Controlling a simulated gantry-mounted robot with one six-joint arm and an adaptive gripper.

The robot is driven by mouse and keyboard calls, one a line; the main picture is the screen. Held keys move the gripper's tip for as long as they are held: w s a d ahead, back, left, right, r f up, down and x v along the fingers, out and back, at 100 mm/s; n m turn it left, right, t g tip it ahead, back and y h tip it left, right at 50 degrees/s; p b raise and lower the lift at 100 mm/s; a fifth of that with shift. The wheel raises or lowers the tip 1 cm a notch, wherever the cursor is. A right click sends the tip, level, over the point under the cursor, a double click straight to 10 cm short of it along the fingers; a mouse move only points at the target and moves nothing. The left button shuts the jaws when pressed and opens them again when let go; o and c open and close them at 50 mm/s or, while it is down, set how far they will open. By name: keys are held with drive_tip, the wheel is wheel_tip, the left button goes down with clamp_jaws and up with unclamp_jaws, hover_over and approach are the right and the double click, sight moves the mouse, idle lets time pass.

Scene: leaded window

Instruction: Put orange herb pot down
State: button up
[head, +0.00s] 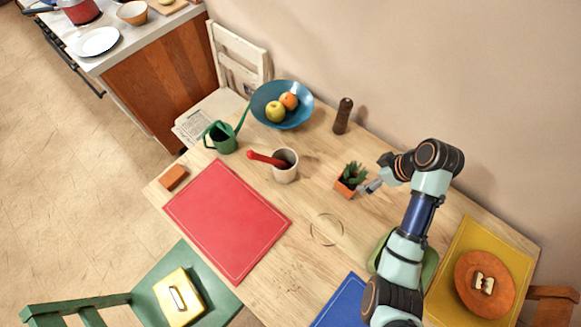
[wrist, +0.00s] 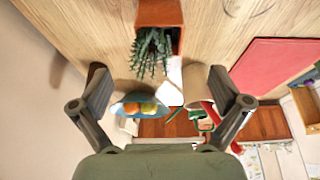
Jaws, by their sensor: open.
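Whether a finger touches the pot cannot be told. A thin dark circle (head: 326,229) is marked on the bare table in front of the pot.
A cream cup (head: 285,170) with a red-handled tool stands left of the pot. A pepper mill (head: 343,116) and a blue fruit bowl (head: 283,104) stand behind. A red mat (head: 226,218) lies left, a yellow mat (head: 503,250) right. The table around the circle is clear.

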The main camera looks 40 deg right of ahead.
drive_tip(key=w+a+r+t+h, duration=0.15)
drive_tip(key=w+a+r, duration=0.25)
drive_tip(key=w+a, duration=0.55)
drive_tip(key=w+a+r+t+h, duration=0.15)
drive_tip(key=w+a+r, duration=0.4)
drive_tip(key=a, duration=0.75)
drive_tip(key=a+r+t+y, duration=0.1)
drive_tip(key=a+r, duration=0.3)
drive_tip(key=a, duration=0.4)
drive_tip(key=a+r+m+t+y, duration=0.1)
drive_tip(key=a+r+t, duration=0.3)
drive_tip(key=a, duration=0.5)
drive_tip(key=shift+s+a+r, duration=0.15)
drive_tip(key=shift+s+r, duration=0.25)
drive_tip(key=shift+r, duration=0.25)
